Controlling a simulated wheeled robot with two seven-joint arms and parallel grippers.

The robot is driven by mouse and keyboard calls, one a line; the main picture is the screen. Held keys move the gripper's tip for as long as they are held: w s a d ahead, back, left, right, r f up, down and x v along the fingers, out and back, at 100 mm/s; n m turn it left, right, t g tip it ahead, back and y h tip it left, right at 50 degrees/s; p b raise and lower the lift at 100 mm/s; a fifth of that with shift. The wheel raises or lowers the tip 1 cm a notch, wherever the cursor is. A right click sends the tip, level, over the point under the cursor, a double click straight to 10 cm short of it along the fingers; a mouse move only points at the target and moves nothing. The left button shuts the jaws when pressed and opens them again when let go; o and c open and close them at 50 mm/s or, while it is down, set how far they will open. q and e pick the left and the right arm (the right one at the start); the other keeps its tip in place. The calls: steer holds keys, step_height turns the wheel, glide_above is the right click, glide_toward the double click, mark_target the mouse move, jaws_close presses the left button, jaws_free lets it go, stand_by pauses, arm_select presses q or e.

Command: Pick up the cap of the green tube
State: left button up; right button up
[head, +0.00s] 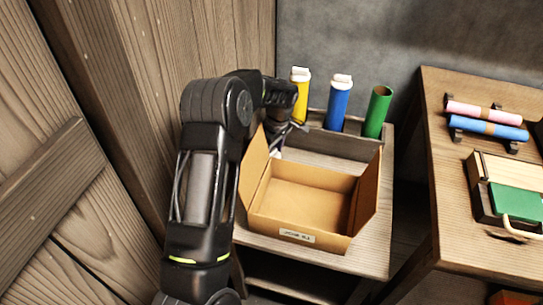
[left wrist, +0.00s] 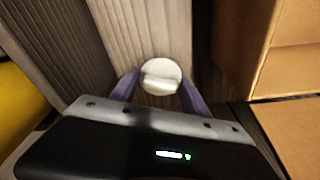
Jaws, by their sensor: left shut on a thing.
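The green tube (head: 378,111) stands upright at the right end of the row, and its top shows as an open hole with no cap on it. A round white cap with a raised ridge (left wrist: 161,76) is held between the two purple fingertips of my left gripper (left wrist: 160,92). In the head view my left gripper (head: 281,140) is low behind the cardboard box's left flap, mostly hidden by my arm and the flap. My right gripper is in neither view.
An open, empty cardboard box (head: 300,208) stands on the small wooden table (head: 378,250). A yellow tube (head: 299,100) and a blue tube (head: 337,108), both white-capped, stand behind it. Another wooden table (head: 447,220) at right holds pink and blue rolls. A wooden wall is at left.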

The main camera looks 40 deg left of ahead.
mark_target(272, 151)
arm_select(q)
step_height(272, 151, up, 18)
steer(key=shift+r+p, duration=0.1)
steer(key=shift+p, duration=0.75)
stand_by(0.4)
